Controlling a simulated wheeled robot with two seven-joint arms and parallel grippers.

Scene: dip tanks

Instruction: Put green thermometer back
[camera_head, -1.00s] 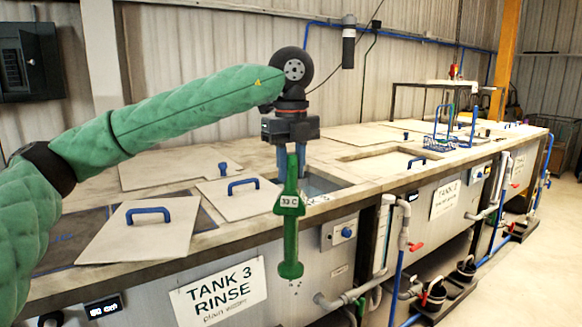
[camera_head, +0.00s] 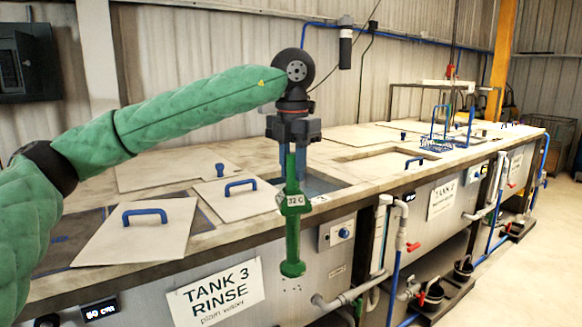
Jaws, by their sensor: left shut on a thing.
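My left gripper (camera_head: 291,152), in the head view, is shut on the green thermometer (camera_head: 293,228). The thermometer hangs upright, its display reading about 32 C. It hangs in front of the tank bench's front edge, below an opening (camera_head: 322,188) in the bench top. The gripper is above the bench beside that opening. The bench front behind carries the "TANK 3 RINSE plain water" sign (camera_head: 216,292). My right gripper is not in view.
Lids with blue handles (camera_head: 160,216) lie on the bench top at left, one tilted. A blue wire basket (camera_head: 438,142) stands farther right. Pipes and a red valve (camera_head: 413,246) stick out from the front.

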